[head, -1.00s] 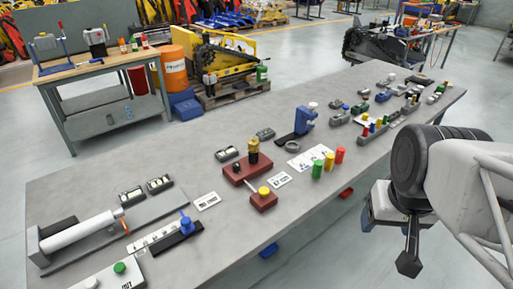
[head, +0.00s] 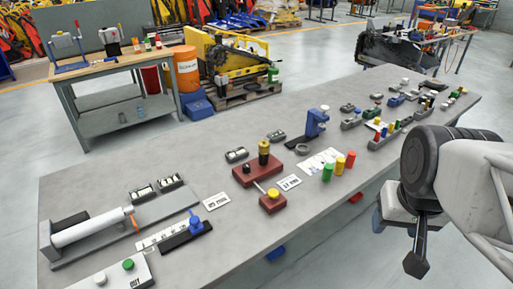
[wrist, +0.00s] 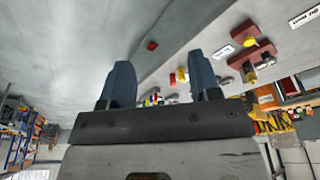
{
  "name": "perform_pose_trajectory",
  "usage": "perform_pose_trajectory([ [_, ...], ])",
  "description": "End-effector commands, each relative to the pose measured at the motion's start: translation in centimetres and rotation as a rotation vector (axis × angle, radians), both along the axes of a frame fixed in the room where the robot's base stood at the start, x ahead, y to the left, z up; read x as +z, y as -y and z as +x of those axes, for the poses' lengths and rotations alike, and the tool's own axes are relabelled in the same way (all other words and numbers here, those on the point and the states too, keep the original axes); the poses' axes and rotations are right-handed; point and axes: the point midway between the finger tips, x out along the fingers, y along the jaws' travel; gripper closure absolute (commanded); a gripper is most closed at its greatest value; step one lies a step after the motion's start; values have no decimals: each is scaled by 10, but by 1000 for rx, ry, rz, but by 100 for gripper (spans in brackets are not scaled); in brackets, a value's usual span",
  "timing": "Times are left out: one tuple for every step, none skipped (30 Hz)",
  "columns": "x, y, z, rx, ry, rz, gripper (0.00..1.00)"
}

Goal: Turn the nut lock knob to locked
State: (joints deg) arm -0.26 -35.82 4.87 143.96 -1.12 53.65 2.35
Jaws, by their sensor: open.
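I cannot tell for sure which part is the nut lock knob. A dark red block with a yellow knob (head: 272,195) stands mid-bench, joined by a thin rod to a larger dark red base (head: 243,174) with a brass and black post (head: 264,151). The red blocks also show at the upper right in the wrist view (wrist: 254,55). A blue knob (head: 196,221) stands on a dark strip at the front left. My gripper (wrist: 162,85) is open and empty, its two blue-grey fingers apart. In the head view it hangs beyond the bench's right edge, away from these knobs.
The long grey bench (head: 110,190) carries a white cylinder (head: 92,226), a panel with a green button (head: 128,264), a blue clamp-like stand (head: 316,122), coloured cylinders (head: 339,164) and small fixtures farther back. Open floor lies right of the bench.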

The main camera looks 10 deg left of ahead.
Motion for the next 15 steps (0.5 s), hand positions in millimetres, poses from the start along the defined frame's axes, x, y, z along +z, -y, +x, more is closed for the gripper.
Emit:
perform_pose_trajectory([
  [0, -2, 6, 0, -2, -2, 43],
  [1, -4, 10, -2, -1, -5, 43],
  [2, -6, 17, -7, -1, -7, 43],
  [2, -8, 23, -9, -2, -8, 43],
  [3, -10, 30, -14, -1, -10, 43],
  [4, -14, 39, -19, 0, -13, 43],
  [5, -17, 47, -22, 2, -16, 43],
  [5, -21, 56, -27, 3, -18, 43],
  [5, -26, 68, -34, 5, -22, 43],
  [5, -31, 77, -38, 6, -25, 43],
  [5, -36, 86, -44, 9, -28, 43],
  [4, -43, 99, -50, 12, -31, 43],
  [4, -48, 108, -55, 15, -33, 43],
  [3, -54, 117, -61, 17, -35, 43],
  [1, -62, 130, -67, 21, -37, 43],
])
